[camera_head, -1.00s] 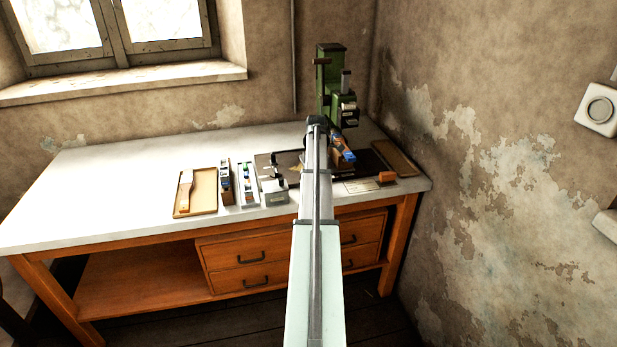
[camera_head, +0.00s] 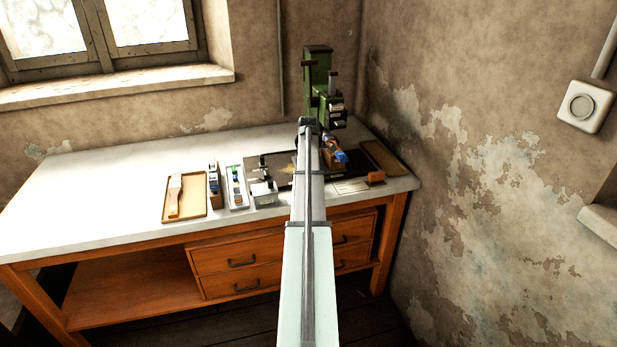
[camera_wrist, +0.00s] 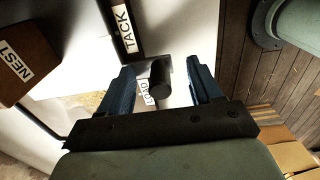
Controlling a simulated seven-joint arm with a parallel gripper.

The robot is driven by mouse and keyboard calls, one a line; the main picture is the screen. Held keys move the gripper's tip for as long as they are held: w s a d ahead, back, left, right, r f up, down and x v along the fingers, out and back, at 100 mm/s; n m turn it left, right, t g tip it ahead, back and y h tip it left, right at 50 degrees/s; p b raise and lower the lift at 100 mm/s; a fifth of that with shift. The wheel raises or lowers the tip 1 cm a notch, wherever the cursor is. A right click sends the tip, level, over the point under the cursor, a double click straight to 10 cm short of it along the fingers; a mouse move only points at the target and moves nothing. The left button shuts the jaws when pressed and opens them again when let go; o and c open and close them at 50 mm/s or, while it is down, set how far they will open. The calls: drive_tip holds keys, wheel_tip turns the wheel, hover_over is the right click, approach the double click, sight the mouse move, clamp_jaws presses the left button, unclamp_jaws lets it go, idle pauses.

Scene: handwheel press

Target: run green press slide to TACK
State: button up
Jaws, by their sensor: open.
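The green press (camera_head: 318,75) stands at the back right of the white-topped table. In the wrist view a short dark cylindrical knob (camera_wrist: 160,75) lies between the two blue fingers of my gripper (camera_wrist: 161,67). The gripper is open, with a gap showing on each side of the knob. Beyond it a dark bar carries a white TACK label (camera_wrist: 124,28). A smaller label (camera_wrist: 149,94), only partly readable, shows just below the knob. In the head view my gripper (camera_head: 335,156) is small, blue and low in front of the press. My arm hides part of the press's foot.
A brown block with a NEST label (camera_wrist: 18,66) is at the wrist view's left, and a green-grey cylinder (camera_wrist: 292,28) at its upper right. On the table are a tan tray with a brush (camera_head: 185,198), small racks (camera_head: 236,188) and an orange block (camera_head: 376,177). The table's left half is clear.

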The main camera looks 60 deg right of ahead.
drive_tip(key=shift+o, duration=1.4)
drive_tip(key=shift+r, duration=4)
